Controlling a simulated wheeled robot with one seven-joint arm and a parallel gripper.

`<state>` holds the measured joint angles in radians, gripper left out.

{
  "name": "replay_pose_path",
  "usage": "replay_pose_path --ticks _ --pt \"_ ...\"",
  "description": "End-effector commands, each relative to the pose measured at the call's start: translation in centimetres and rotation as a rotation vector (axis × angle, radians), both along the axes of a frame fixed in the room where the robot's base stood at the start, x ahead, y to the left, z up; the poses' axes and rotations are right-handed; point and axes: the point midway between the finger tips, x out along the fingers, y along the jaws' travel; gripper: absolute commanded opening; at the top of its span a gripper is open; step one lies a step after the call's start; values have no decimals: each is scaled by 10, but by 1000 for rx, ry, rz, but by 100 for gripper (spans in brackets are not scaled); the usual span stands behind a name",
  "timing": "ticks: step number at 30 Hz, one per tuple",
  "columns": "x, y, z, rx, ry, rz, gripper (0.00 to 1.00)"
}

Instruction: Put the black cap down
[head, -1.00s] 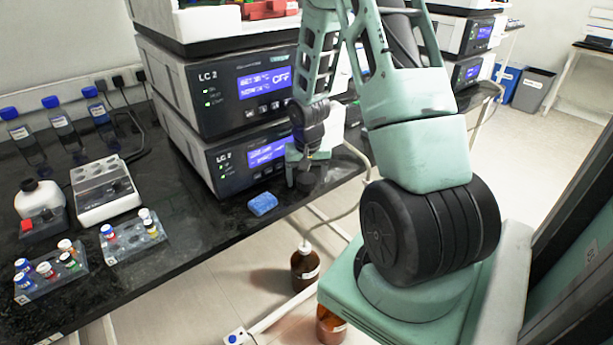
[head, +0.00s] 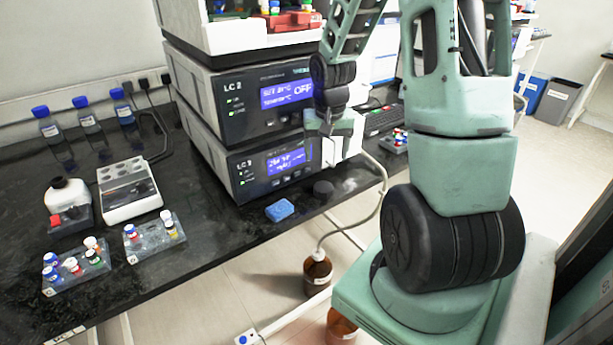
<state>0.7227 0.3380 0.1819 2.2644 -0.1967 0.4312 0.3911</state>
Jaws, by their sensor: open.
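The black cap (head: 323,188) rests on the black bench top near its front edge, in front of the LC stack and just right of a blue sponge. My gripper (head: 328,146) is above the cap, apart from it, with a clear gap between them. The gripper is open and empty. The fingertips are small in this view.
The blue sponge (head: 280,210) lies left of the cap. The LC stack (head: 240,130) stands close behind. Vial racks (head: 154,238) sit at the left. A brown bottle (head: 317,272) stands on the floor below the bench edge. Bench between the sponge and racks is clear.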

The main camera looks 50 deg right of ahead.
Motion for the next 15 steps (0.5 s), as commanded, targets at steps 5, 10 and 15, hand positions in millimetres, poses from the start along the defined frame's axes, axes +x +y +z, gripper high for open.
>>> replay_pose_path --ticks 5,10,15 --pt "3 9 3 1 0 25 72" --pt "18 78 16 11 4 212 72" --pt "10 197 36 30 21 550 72"
